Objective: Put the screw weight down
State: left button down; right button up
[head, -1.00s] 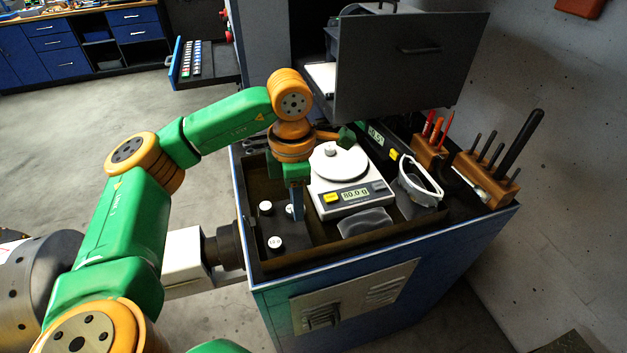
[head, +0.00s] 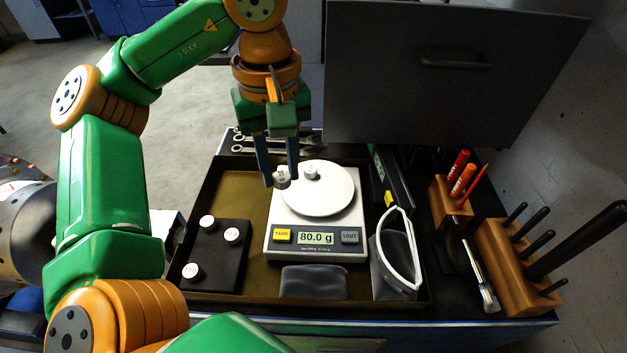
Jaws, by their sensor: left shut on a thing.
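My left gripper (head: 279,176) points down at the left edge of the scale's round white pan (head: 325,196). It is shut on a small pale screw weight (head: 281,181). I cannot tell whether this weight touches anything below. Another screw weight (head: 311,172) stands on the pan, just right of the held one. The scale (head: 285,252) reads 80.0 g on its display (head: 316,238). A black weight block (head: 228,270) left of the scale carries 3 white-topped weights, one of them at its front left (head: 190,271). My right gripper is not in view.
A shallow brown tray (head: 238,190) holds the scale and block. A grey pouch (head: 314,282) lies in front of the scale; a white-rimmed mesh holder (head: 399,250) is at right. Wooden tool blocks (head: 518,265) stand further right. A dark panel (head: 445,80) rises behind.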

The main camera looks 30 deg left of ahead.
aim_at(308, 193)
pick_arm(q)
jog(key=w+f, duration=0.4)
jog(key=w, duration=0.1)
jog(key=w+f, duration=0.2)
jog(key=shift+w+a+p, duration=0.15)
jog(key=shift+a+p, duration=0.1)
jog(key=shift+p, duration=0.05)
notch_tip(308, 193, down, 4)
jog(key=shift+w+a+r+p, duration=0.1)
jog(key=shift+w+p, duration=0.05)
jog(key=shift+p, duration=0.2)
jog(key=shift+f, duration=0.2)
jog(key=shift+w+f, duration=0.1)
jog(key=shift+f, duration=0.1)
jog(key=c, duration=0.6)
grip_release()
jog(key=shift+r, duration=0.1)
